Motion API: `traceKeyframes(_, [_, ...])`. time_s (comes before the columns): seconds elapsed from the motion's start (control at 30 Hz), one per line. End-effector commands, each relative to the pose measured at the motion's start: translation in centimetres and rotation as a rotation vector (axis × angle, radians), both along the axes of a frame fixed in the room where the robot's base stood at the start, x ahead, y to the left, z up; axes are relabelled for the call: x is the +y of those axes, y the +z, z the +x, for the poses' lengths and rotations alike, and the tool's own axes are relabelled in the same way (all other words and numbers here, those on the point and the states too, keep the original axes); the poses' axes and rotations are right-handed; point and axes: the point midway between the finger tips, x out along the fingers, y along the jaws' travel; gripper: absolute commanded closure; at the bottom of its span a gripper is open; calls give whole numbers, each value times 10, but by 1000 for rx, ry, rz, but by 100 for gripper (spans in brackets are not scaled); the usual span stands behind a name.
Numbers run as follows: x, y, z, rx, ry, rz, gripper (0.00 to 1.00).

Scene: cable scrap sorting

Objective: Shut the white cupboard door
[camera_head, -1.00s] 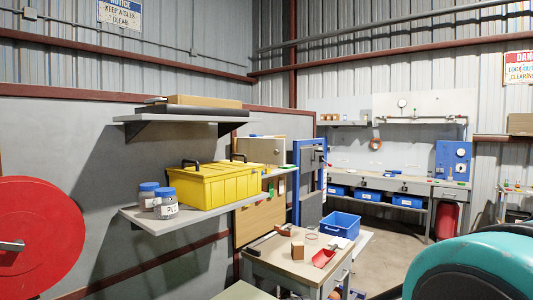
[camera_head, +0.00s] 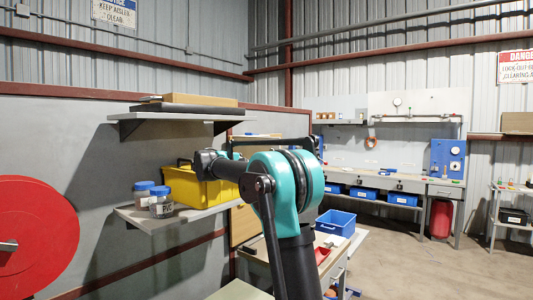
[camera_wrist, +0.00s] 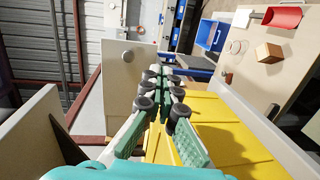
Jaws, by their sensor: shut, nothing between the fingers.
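In the head view my arm hides most of the door, and my fingers are not clearly visible there.
The yellow toolbox (camera_head: 200,186) and two lidded jars (camera_head: 161,203) stand on the lower shelf (camera_head: 150,222). An upper shelf (camera_head: 180,115) hangs above them. A bench with a wooden block (camera_wrist: 269,52) and a red scoop (camera_wrist: 282,17) is right of it. A blue bin (camera_head: 336,222) stands beyond.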

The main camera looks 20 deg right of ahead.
Motion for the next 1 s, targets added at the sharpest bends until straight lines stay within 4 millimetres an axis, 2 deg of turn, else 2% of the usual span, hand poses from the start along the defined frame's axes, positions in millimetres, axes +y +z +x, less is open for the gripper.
traceKeyframes(0.03, [8,15,11,-10,9,-39,100])
traceKeyframes(0.13, [18,35,23,-26,16,-95,100])
traceKeyframes(0.27, [21,45,29,-35,20,-125,100])
traceKeyframes(0.37, [16,46,33,-35,19,-127,100])
traceKeyframes(1.0, [-76,42,99,-34,19,-125,100])
